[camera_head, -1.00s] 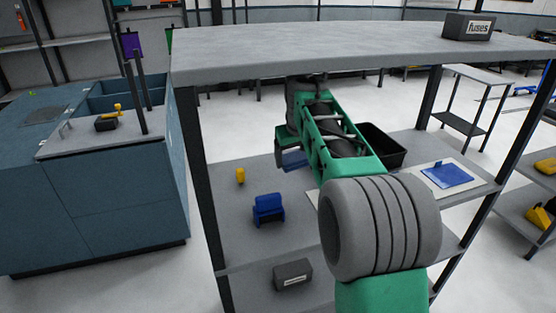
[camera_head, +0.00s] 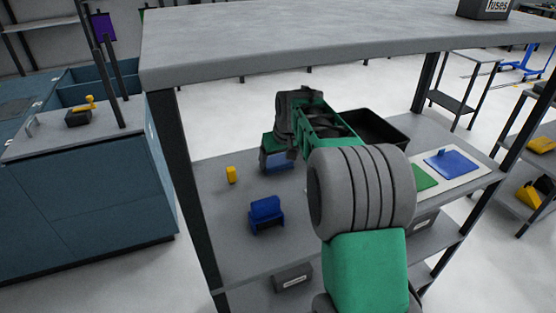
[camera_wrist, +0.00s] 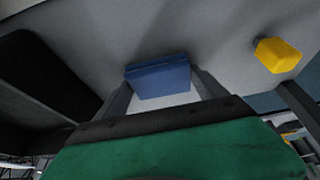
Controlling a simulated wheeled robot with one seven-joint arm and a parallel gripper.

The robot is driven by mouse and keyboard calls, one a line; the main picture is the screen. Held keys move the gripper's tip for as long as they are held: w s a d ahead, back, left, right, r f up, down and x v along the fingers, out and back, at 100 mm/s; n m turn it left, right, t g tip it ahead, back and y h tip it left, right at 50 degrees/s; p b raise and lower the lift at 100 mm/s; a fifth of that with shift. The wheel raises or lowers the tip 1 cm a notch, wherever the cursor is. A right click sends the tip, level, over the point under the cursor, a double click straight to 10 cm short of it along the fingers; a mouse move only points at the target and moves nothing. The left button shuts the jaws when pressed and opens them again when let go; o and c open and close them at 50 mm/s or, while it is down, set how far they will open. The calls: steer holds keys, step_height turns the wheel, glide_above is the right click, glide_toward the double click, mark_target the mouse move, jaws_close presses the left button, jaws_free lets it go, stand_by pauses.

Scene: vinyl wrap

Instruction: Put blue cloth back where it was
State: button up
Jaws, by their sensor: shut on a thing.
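A blue folded, block-like piece, which looks like the blue cloth (camera_wrist: 158,78), sits between the two dark fingers of my gripper (camera_wrist: 162,90) in the wrist view. My gripper is shut on it. In the head view the blue cloth (camera_head: 280,162) shows partly behind the green and black end of my arm, over the middle shelf (camera_head: 225,235). My fingertips are hidden there. I cannot tell whether the cloth touches the shelf.
A yellow piece (camera_head: 231,174) and a blue holder (camera_head: 266,214) stand nearby on the shelf. A black bin (camera_head: 375,128) is behind my arm. A white board (camera_head: 470,174) at right bears a green sheet (camera_head: 423,178) and a blue flat piece (camera_head: 452,163). The tabletop (camera_head: 300,35) overhangs the shelf.

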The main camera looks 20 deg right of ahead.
steer(key=shift+f, duration=0.1)
steer(key=o, duration=1.1)
steer(key=v, duration=1.2)
steer(key=shift+a, duration=0.1)
